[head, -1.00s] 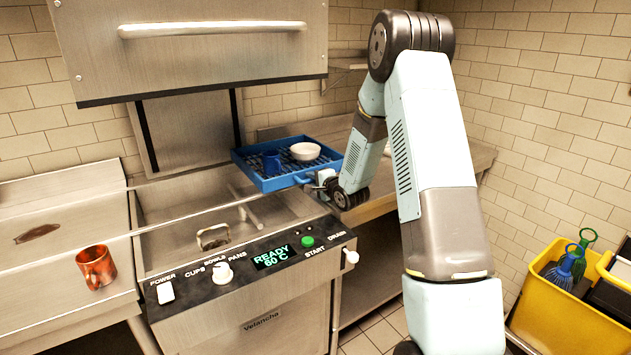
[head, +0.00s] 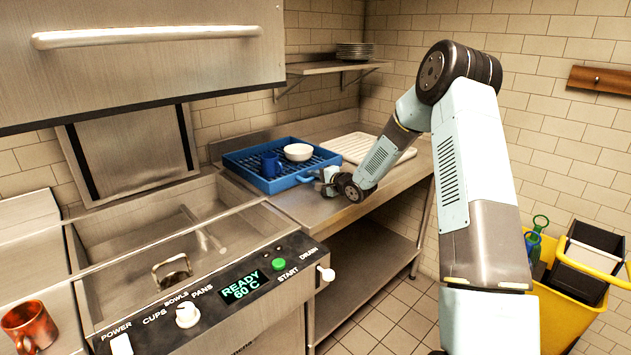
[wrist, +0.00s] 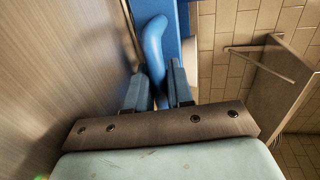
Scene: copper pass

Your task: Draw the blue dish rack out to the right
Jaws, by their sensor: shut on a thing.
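The blue dish rack (head: 250,182) sits on the steel counter to the right of the open dishwasher's basin in the head view. My gripper (head: 325,180) is at the rack's front right side. In the wrist view my gripper (wrist: 160,85) is shut on the rack's rounded blue handle (wrist: 154,45), which runs between the two fingers. The exact finger contact is partly hidden in the head view.
A white ribbed tray or board (head: 352,146) lies on the counter to the right of the rack. A dishwasher control panel (head: 215,295) and a copper mug (head: 30,326) are at front left. A wall shelf (head: 335,68) holds plates. A yellow bucket (head: 565,320) stands at right.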

